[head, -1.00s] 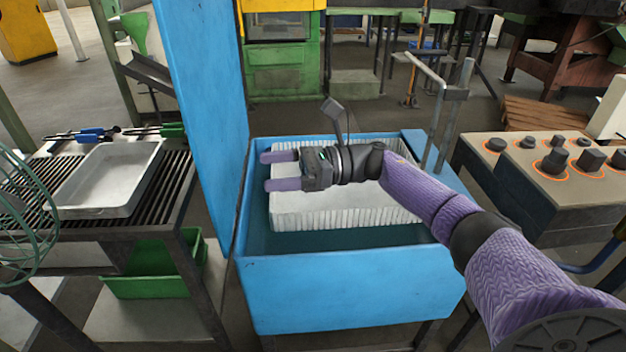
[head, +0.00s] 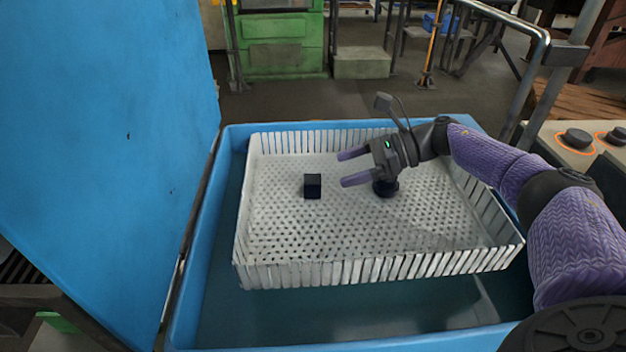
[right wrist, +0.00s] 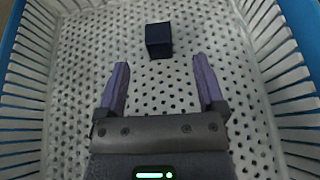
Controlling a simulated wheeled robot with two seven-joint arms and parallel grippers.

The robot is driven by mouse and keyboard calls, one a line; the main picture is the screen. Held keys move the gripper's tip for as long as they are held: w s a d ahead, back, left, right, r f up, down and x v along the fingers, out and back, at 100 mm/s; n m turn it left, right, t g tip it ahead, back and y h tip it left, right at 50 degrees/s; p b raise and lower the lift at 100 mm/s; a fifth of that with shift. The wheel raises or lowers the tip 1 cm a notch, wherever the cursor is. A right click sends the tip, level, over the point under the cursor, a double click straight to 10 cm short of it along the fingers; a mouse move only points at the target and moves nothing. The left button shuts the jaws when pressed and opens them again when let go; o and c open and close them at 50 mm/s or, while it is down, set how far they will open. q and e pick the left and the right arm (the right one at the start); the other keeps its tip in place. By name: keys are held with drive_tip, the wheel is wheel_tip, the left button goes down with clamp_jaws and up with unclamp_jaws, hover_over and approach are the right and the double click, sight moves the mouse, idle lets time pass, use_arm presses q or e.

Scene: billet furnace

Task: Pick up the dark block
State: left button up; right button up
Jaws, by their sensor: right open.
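The dark block (head: 312,186) is a small black cube on the perforated floor of the white basket (head: 290,270). It also shows in the right wrist view (right wrist: 158,40), ahead of the fingertips and roughly centred between their lines. My right gripper (head: 350,167) is open and empty above the basket floor, to the right of the block and apart from it, with its purple fingers pointing left toward it. In the right wrist view the fingers (right wrist: 158,72) are spread with nothing between them. My left gripper is not in view.
The basket stands in a blue tub (head: 200,300) with a tall blue lid (head: 110,130) upright at its left. A dark round object (head: 385,188) lies in the basket under my right gripper. A panel with knobs (head: 570,150) stands at the right, beside a metal rail (head: 530,85).

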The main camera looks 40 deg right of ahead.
sight(314, 178)
drive_tip(key=b+x, duration=0.1)
drive_tip(key=x, duration=0.6)
drive_tip(key=shift+a, duration=0.3)
clamp_jaws()
idle(0.5)
idle(0.4)
